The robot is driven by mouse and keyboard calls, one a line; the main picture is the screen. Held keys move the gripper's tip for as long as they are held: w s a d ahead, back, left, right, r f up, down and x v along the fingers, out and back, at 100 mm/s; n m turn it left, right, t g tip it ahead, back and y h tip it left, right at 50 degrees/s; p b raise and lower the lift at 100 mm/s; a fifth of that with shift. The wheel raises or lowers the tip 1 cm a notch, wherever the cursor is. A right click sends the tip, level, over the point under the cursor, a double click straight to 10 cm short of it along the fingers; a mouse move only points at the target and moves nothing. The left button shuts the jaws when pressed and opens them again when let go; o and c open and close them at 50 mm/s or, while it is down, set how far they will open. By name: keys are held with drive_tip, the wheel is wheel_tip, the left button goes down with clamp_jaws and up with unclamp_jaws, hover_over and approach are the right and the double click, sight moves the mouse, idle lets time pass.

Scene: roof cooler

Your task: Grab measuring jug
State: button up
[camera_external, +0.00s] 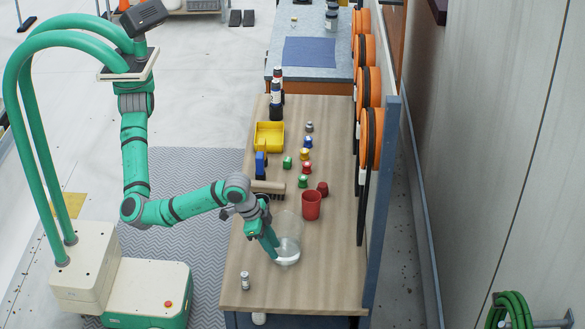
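The measuring jug (288,250) is a clear, see-through vessel standing on the wooden table (327,285), in the near half. My gripper (271,246) reaches down at the jug's left side, with its green fingers overlapping the jug's wall in this view. The fingertips are small and partly seen through or against the clear jug. I cannot tell whether they touch it, or whether they are open or shut on it.
A red cup (311,205) stands just behind the jug. A brush (268,187), a yellow bin (269,136) and several small coloured caps lie farther back. A small bottle (245,281) stands at the near left. The near right tabletop is clear. A blue post (378,200) borders the right edge.

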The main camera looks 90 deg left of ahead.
sight(282, 261)
drive_tip(key=x, duration=0.6)
drive_tip(key=shift+d+f, duration=0.15)
drive_tip(key=shift+f, duration=0.05)
drive_tip(key=shift+w+f, duration=0.4)
drive_tip(key=shift+f, duration=0.15)
clamp_jaws()
idle(0.8)
